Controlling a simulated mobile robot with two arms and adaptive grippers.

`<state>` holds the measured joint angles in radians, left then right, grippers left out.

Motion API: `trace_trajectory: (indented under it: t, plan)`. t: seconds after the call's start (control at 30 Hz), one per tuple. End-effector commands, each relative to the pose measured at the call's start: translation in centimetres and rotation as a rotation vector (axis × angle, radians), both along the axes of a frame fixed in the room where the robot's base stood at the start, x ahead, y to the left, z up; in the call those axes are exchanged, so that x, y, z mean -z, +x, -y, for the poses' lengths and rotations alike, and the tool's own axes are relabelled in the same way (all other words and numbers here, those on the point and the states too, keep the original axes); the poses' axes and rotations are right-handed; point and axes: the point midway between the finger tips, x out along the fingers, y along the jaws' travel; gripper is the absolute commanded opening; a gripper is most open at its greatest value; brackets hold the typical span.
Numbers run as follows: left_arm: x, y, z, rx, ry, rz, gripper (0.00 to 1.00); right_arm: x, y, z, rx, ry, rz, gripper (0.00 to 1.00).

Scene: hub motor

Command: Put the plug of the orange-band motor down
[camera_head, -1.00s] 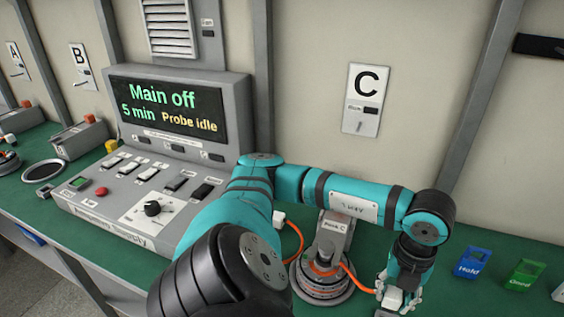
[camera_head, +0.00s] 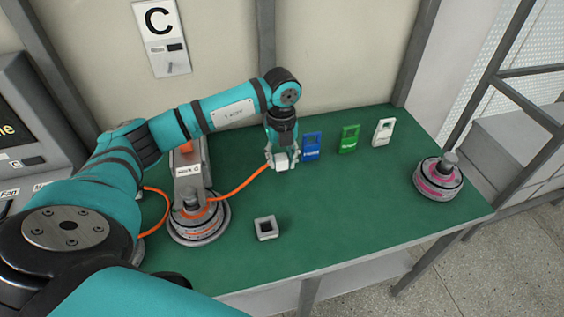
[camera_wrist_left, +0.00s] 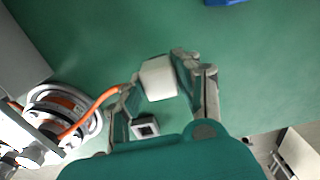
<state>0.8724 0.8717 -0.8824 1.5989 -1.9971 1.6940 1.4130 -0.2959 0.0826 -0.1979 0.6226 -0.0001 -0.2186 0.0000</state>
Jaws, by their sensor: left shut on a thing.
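The orange-band motor (camera_head: 199,222) sits in the dock labelled C at the left of the green table; it also shows in the left wrist view (camera_wrist_left: 62,104). An orange cable runs right from it to a white plug (camera_head: 281,161). My left gripper (camera_head: 282,158) is shut on the plug, which shows between its fingers in the left wrist view (camera_wrist_left: 158,79). Whether the plug touches the table I cannot tell. A grey square socket (camera_head: 265,228) with a dark opening lies on the table in front of the plug. My right gripper is out of view.
Blue (camera_head: 312,146), green (camera_head: 349,139) and white (camera_head: 384,132) tags stand at the back, right of the plug. A pink-band motor (camera_head: 438,180) sits near the table's right edge. The table's middle right is clear.

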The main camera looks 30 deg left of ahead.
Motion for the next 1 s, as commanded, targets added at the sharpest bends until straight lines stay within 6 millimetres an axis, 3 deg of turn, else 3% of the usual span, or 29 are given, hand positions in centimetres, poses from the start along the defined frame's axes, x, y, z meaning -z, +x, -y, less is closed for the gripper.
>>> trace_trajectory:
  t: [0.13, 0.4, 0.73, 0.77, 0.93, 1.0]
  plan:
    - [0.1, 1.0, -0.2, -0.001, 0.001, 0.001, 0.00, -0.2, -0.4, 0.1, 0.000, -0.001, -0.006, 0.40]
    - [3.5, 0.7, -0.2, 0.001, 0.000, 0.000, 0.00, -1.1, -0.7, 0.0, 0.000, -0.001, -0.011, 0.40]
    - [4.0, 0.7, -0.2, 0.000, 0.000, 0.000, 0.00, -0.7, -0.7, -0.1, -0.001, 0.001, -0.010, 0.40]
    - [4.0, 0.7, -0.2, 0.000, 0.001, 0.001, 0.34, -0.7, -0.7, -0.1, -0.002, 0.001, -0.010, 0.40]
    - [4.0, 0.7, -0.2, 0.000, 0.001, -0.001, 0.56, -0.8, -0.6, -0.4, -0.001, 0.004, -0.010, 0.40]
    - [3.9, 0.7, -0.2, 0.000, 0.001, -0.001, 0.56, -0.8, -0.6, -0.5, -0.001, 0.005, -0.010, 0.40]
